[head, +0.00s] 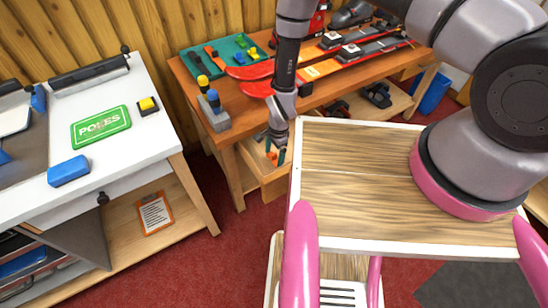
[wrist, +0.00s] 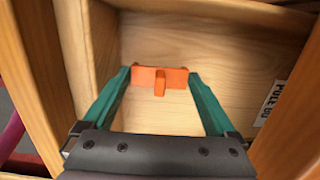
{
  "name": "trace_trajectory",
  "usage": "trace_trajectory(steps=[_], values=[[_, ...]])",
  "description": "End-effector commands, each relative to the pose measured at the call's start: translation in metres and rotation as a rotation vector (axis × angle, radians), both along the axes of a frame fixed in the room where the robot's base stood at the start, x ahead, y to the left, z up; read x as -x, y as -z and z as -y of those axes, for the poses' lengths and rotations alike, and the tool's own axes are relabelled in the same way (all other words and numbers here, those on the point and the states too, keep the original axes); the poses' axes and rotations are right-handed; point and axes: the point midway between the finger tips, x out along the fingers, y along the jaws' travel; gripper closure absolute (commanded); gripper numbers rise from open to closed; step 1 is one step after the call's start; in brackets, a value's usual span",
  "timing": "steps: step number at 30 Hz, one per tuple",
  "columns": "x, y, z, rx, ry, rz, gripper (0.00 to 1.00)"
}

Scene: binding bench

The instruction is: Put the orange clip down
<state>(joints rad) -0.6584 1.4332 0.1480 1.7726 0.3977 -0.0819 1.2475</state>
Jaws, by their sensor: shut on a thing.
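My gripper (head: 276,153) points down over an open wooden drawer (head: 270,175) under the ski bench. In the wrist view its teal fingers (wrist: 160,80) are shut on the orange clip (wrist: 160,84), one finger at each end. The clip is a small flat orange bar with a short tab in its middle; it also shows in the head view (head: 272,157). Behind it is the drawer's bare pale floor (wrist: 210,45). I cannot tell whether the clip touches the floor.
The wooden bench (head: 240,100) above the drawer holds red skis (head: 320,70), a green tray (head: 222,55) and a grey block (head: 213,115) with screwdriver-like handles. A label (wrist: 272,103) is on the drawer's right side. A white table (head: 150,130) stands left.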

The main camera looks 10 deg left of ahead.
Motion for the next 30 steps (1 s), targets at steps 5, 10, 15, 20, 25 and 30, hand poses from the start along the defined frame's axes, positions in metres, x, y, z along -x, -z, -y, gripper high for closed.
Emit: trace_trajectory(steps=[5,10,15,20,25,30], values=[[0.0,0.019,0.0,0.0,0.0,0.0,0.64],[0.0,0.018,0.0,-0.001,0.0,0.001,0.64],[0.0,0.021,0.0,0.0,0.0,0.0,0.0],[0.0,0.02,0.0,0.0,0.0,0.0,0.0],[-0.001,0.015,0.0,-0.001,0.0,0.001,0.0],[-0.003,-0.012,0.002,-0.002,0.0,0.002,0.0]])
